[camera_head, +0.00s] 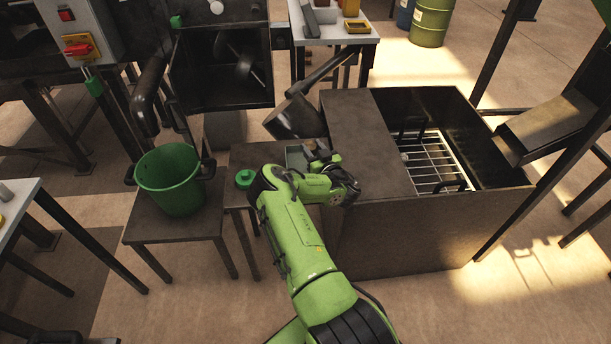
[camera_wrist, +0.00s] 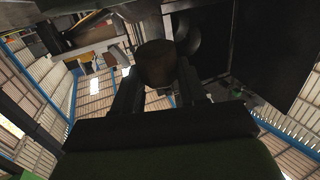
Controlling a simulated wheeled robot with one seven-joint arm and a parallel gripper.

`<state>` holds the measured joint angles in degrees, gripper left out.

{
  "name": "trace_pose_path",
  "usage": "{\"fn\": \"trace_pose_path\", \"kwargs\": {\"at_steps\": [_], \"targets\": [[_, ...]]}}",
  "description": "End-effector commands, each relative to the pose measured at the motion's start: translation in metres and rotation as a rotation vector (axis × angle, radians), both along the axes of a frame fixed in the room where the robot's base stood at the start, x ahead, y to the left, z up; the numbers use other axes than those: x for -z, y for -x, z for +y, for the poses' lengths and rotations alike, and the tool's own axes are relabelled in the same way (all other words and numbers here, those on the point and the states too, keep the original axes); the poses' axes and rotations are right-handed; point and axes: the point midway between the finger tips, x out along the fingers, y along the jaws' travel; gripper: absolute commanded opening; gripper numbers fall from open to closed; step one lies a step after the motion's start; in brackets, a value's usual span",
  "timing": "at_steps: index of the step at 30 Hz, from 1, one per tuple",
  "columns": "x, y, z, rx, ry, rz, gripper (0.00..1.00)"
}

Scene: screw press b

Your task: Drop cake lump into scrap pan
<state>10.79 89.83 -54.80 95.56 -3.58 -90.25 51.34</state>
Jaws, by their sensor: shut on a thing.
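My gripper (camera_head: 326,162) is above the small dark table beside the big box, partly hidden by my own wrist. In the wrist view my gripper (camera_wrist: 158,72) is shut on a brown, roundish lump (camera_wrist: 157,60), held between both dark fingers. This looks like the cake lump; I cannot make it out in the head view. A small grey open pan (camera_head: 296,158), seemingly the scrap pan, is just left of my gripper in the head view. Its inside is mostly too small to read. I cannot tell whether the lump is over it.
A green bucket (camera_head: 172,180) stands on a stool at left, with a green ring (camera_head: 244,179) between it and my gripper. A large brown box (camera_head: 368,145) with a wire rack (camera_head: 432,160) is close at right.

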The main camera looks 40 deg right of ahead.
Motion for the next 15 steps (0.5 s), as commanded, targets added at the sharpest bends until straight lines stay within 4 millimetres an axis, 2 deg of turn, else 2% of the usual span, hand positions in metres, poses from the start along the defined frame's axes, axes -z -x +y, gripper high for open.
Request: {"fn": "trace_pose_path", "kwargs": {"at_steps": [6,7,12,15], "targets": [[-0.0015,-0.0004,-0.0001,0.000,0.001,-0.002,0.10],[-0.0015,-0.0003,-0.0001,0.000,0.001,-0.002,0.44],[-0.0015,-0.0002,-0.0002,0.000,0.001,-0.001,0.70],[-0.0014,-0.0002,-0.0002,0.000,0.000,-0.001,0.71]]}}
